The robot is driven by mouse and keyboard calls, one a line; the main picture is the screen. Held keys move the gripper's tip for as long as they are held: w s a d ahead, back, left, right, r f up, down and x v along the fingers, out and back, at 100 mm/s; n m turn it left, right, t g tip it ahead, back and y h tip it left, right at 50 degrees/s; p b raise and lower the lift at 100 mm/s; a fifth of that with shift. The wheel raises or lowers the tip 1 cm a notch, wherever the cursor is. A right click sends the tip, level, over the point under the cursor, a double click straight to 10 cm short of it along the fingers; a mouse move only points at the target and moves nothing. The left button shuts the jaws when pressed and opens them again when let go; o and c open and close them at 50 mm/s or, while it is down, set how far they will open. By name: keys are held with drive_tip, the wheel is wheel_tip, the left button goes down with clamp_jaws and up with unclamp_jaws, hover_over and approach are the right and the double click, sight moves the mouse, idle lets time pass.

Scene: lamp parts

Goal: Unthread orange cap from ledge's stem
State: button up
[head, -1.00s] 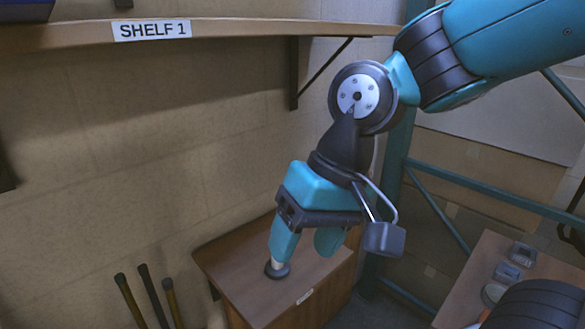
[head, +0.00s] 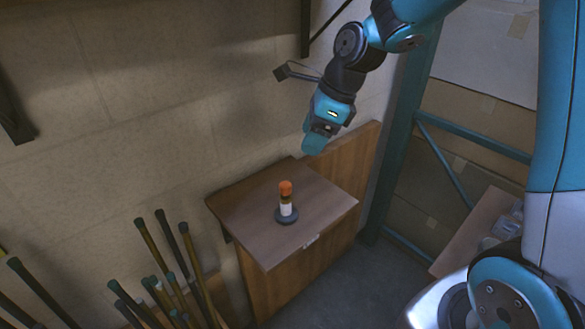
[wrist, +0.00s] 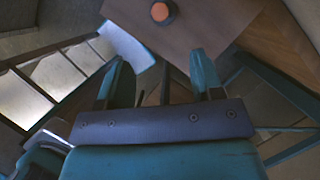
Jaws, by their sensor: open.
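The orange cap (head: 286,187) sits on top of a short upright stem (head: 286,207) with a white band. The stem rises from a dark round base (head: 286,216) on the brown wooden ledge (head: 325,206). My gripper (head: 314,146) is above and to the right of the cap in the head view, apart from it. In the wrist view the cap (wrist: 160,12) shows from above at the top edge, beyond my open fingers (wrist: 158,75). Nothing is between the fingers.
Several dark-tipped poles (head: 170,275) stand left of the ledge. The ledge top around the base is clear. A wall stands behind.

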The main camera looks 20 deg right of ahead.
sight(285, 184)
drive_tip(key=p+x, duration=0.2)
drive_tip(key=x, duration=1.1)
drive_tip(key=shift+w+a+f, duration=0.1)
drive_tip(key=shift+a+f, duration=0.05)
drive_tip(key=shift+f, duration=0.15)
drive_tip(key=c, duration=1.1)
drive_tip(key=n, duration=0.2)
drive_tip(key=n+g+p, duration=0.1)
drive_tip(key=shift+r+n+p, duration=0.2)
drive_tip(key=shift+n+p, duration=0.1)
drive_tip(key=shift+n, duration=0.1)
drive_tip(key=n, duration=0.1)
drive_tip(key=n+g, duration=0.1)
drive_tip(key=n, duration=0.1)
drive_tip(key=shift+w+f+g+y+p, duration=0.1)
drive_tip(key=shift+g+y+p, duration=0.2)
drive_tip(key=shift+p, duration=0.05)
drive_tip(key=shift+n+g+p, duration=0.3)
drive_tip(key=shift+n+p, duration=0.15)
drive_tip(key=shift+n, duration=0.55)
drive_tip(key=n+g, duration=0.1)
drive_tip(key=n, duration=0.1)
drive_tip(key=n+h, duration=0.1)
drive_tip(key=n, duration=0.2)
drive_tip(key=shift+g, duration=0.4)
